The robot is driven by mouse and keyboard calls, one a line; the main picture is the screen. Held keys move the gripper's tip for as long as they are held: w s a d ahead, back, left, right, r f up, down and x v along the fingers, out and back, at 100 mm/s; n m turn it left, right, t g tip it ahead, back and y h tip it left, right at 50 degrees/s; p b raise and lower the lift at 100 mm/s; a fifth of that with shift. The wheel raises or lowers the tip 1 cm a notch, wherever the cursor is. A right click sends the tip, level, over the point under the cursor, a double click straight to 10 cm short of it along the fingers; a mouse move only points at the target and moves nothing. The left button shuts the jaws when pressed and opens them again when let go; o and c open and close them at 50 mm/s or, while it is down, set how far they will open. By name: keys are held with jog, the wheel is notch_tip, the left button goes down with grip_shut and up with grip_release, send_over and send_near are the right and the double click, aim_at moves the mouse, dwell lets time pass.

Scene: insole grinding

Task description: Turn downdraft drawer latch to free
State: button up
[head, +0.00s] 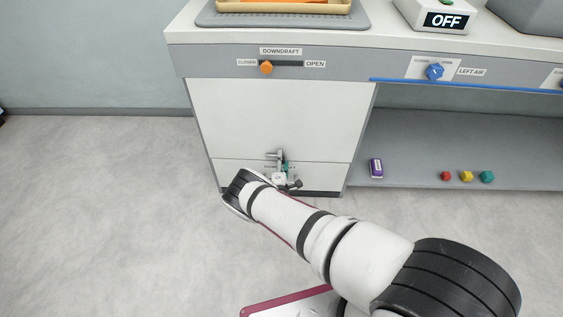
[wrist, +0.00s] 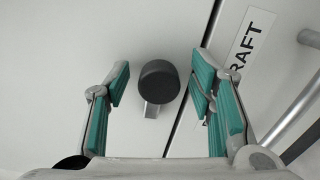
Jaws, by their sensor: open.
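The downdraft drawer latch (wrist: 158,80) shows in the wrist view as a round dark knob with a small pale metal tab beside it on a light panel. My gripper (wrist: 161,84) is open, with one teal-padded finger on each side of the knob. A gap shows between the knob and each pad.
A label ending in "RAFT" (wrist: 248,48) and a metal bar handle (wrist: 298,112) are right of my gripper in the wrist view. Above, the orange downdraft slider (head: 266,68) is at CLOSED. A purple box (head: 376,168) and coloured pieces (head: 466,176) lie on the right shelf.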

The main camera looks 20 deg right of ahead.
jog(key=v, duration=1.2)
